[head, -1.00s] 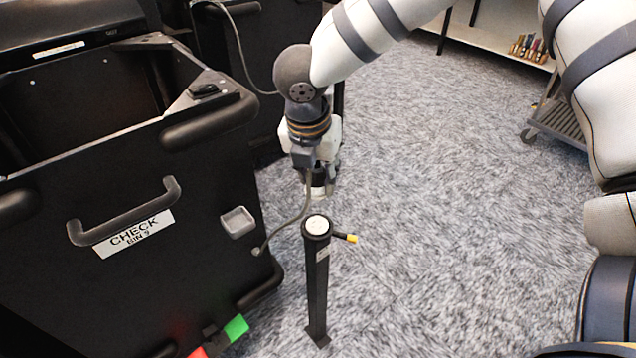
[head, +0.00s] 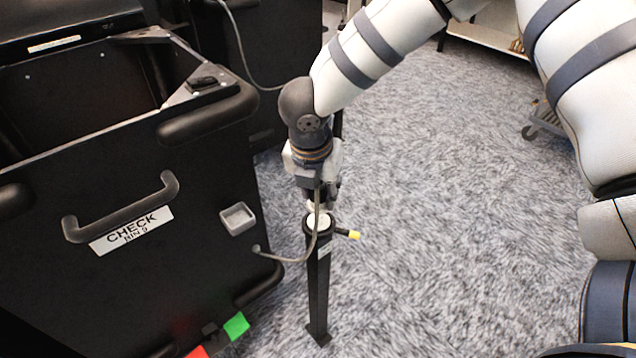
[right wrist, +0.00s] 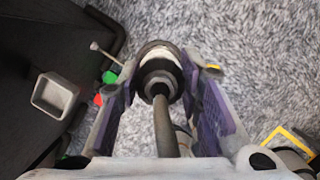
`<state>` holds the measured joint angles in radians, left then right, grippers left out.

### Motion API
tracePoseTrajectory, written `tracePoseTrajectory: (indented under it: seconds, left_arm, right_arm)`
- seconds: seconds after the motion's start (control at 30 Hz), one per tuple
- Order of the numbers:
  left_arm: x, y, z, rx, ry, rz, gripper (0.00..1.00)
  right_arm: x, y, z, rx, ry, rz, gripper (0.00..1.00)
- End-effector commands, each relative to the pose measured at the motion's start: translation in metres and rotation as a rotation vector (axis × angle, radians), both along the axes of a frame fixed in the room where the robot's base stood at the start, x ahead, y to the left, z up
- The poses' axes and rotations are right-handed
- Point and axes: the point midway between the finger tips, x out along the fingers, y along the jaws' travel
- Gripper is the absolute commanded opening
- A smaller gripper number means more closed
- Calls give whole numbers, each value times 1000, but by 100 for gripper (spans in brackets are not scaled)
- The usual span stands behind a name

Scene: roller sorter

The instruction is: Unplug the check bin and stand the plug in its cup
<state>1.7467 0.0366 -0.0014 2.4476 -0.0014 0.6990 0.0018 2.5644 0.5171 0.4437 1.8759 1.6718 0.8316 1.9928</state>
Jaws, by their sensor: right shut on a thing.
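My right gripper (head: 318,198) points down just above a black post (head: 319,285) with a round pale top (head: 319,221). It is shut on the plug (right wrist: 160,80), a round black and white piece between the fingers in the right wrist view. The plug's grey cable (head: 290,260) sags from the gripper to the lower side of the black check bin (head: 75,240). The plug's lower end lines up with the post's top; I cannot tell whether they touch. A small grey square recess (head: 238,218) is on the bin's side. My left gripper is not in view.
The bin carries a black handle (head: 120,210) and red and green tabs at its foot. A yellow-tipped lever (head: 354,235) sticks out from the post. Another black bin (head: 265,50) stands behind.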

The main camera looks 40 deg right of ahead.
Motion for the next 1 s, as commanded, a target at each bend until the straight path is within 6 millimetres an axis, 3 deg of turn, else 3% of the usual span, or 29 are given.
tracePoseTrajectory:
  seconds: [0.2, 0.57, 1.0]
  left_arm:
    - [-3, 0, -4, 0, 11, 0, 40]
    - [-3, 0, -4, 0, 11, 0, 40]
    - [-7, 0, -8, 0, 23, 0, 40]
  right_arm:
    - [0, 0, -14, 1, 1, 0, 0]
    - [1, 1, -14, 1, -1, 0, 0]
    - [17, 24, -15, 0, 0, 2, 0]
